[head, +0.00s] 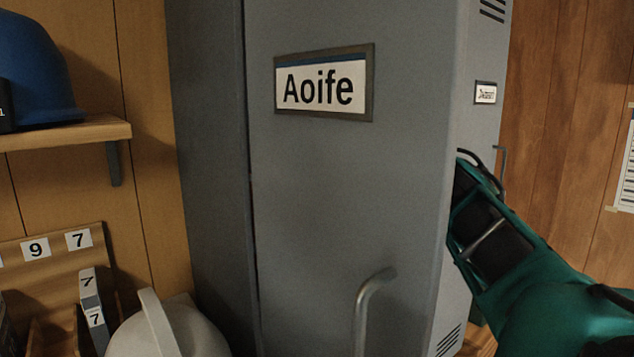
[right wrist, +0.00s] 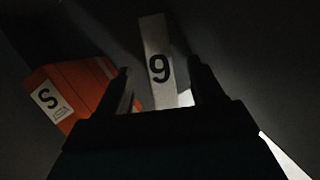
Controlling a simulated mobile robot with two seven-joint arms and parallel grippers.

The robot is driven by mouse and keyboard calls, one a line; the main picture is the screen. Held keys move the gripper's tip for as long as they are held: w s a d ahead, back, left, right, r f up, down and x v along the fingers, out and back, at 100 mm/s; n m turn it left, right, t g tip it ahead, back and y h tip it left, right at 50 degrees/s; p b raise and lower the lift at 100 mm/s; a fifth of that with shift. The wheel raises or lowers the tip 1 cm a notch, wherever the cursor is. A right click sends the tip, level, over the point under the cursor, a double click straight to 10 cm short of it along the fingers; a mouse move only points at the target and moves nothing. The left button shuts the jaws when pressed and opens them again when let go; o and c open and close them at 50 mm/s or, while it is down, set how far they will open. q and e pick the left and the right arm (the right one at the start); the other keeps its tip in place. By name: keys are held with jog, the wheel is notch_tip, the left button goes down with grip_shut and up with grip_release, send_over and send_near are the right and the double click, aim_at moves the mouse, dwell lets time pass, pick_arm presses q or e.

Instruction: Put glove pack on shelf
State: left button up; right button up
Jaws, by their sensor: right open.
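In the right wrist view a pale, narrow pack marked 9 (right wrist: 157,55) stands in a dark space. I take it for the glove pack. My right gripper (right wrist: 160,78) is open, with one finger on each side of the pack's lower part; I cannot tell whether they touch it. In the head view my right arm reaches in from the right and its end is hidden behind the grey locker's edge. A wooden shelf (head: 60,132) is at upper left. A lower wooden rack (head: 62,262) carries number tags 9 and 7. My left gripper is not in view.
The grey locker door (head: 300,190) named Aoife, with a bar handle (head: 368,305), fills the middle. An orange pack marked S (right wrist: 72,92) leans left of the gripper. A blue helmet (head: 38,70) sits on the shelf; packs marked 7 (head: 91,300) and a white helmet (head: 170,330) are below.

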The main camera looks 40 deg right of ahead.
jog(key=v, duration=0.8)
dwell(0.4)
